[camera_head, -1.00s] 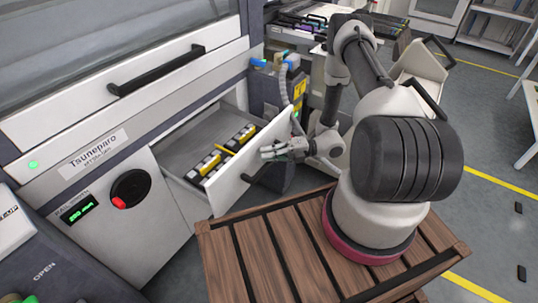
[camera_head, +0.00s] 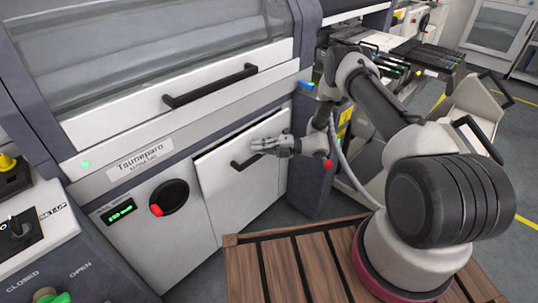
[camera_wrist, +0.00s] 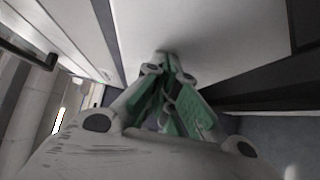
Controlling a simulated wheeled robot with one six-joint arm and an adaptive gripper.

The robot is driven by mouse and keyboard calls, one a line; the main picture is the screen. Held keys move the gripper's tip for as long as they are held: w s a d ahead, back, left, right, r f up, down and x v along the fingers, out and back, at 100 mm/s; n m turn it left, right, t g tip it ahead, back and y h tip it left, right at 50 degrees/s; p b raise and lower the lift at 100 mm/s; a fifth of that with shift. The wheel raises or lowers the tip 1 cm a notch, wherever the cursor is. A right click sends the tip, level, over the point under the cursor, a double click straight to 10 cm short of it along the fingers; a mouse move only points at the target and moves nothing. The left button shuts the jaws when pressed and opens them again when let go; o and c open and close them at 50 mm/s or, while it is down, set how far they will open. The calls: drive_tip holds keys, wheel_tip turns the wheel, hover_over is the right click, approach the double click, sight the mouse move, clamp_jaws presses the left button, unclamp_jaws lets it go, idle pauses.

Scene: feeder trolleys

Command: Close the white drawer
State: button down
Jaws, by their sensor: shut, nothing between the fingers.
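The white drawer (camera_head: 226,190) is in the machine's front, with its black handle on the upper part of its face. A narrow dark gap shows along its top edge, so it stands almost flush with the machine. My gripper (camera_head: 258,146) is shut and empty, with its fingertips at the drawer's front face, just above the right end of the handle. In the wrist view, the shut fingertips (camera_wrist: 167,58) meet or nearly meet the white drawer face (camera_wrist: 205,30). I cannot tell whether they touch. The drawer's inside is hidden.
Above the drawer is a white panel with a long black handle (camera_head: 210,87). A round black knob with a red tip (camera_head: 171,198) is left of the drawer. A slatted wooden top (camera_head: 300,262) lies below my arm. Dark feeder trolleys (camera_head: 415,60) stand at the back right.

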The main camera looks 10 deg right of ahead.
drive_tip(key=shift+w+a, duration=0.75)
drive_tip(key=shift+w, duration=0.25)
drive_tip(key=shift+w+a, duration=0.1)
drive_tip(key=shift+w, duration=0.05)
drive_tip(key=shift+w+r, duration=0.1)
drive_tip(key=shift+r, duration=0.15)
